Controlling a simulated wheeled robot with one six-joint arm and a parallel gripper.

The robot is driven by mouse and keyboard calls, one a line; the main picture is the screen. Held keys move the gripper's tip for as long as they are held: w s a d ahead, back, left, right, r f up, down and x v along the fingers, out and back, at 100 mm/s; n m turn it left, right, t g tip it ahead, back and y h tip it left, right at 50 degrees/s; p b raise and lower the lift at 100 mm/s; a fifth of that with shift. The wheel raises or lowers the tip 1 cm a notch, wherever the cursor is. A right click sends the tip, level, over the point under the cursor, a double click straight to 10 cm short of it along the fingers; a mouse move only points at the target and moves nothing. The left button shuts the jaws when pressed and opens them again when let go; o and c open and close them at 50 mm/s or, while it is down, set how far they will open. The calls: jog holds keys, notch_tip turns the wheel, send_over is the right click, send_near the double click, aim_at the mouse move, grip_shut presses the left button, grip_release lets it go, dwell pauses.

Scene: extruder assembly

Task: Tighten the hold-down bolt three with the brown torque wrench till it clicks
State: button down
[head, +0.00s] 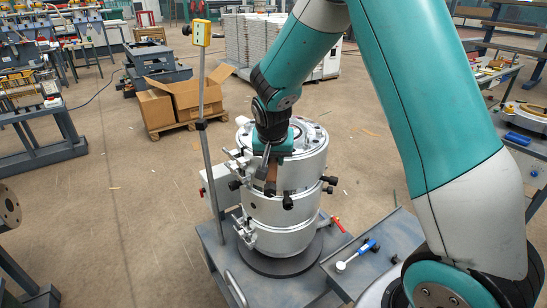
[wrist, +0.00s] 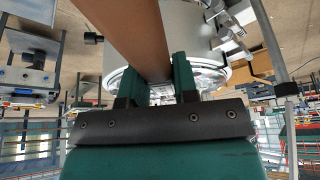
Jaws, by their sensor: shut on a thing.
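My gripper (head: 269,162) hangs in front of the upper part of a silver cylindrical extruder body (head: 282,208). It is shut on the brown torque wrench (head: 271,178). In the wrist view the wrench's broad brown handle (wrist: 140,35) runs between the two green fingers and out past the top edge. The wrench's working end is hidden, and I cannot tell whether it touches a bolt. Several black-headed bolts, such as one at the front (head: 287,202), stick out around the body. I cannot tell which is hold-down bolt three.
The extruder stands on a grey cart (head: 305,290). A tray at its right holds a blue-and-white tool (head: 357,254). A red-handled lever (head: 337,224) sticks out low at the right. An upright pole with a yellow box (head: 202,33) stands close at the left. Cardboard boxes (head: 190,97) lie behind.

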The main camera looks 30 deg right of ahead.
jog(key=shift+r+p, duration=0.35)
jog(key=shift+r, duration=0.2)
dwell(0.6)
jog(key=shift+r, duration=0.4)
jog(key=shift+r+p, duration=2.1)
jog(key=shift+r, duration=0.45)
jog(key=shift+f, duration=0.15)
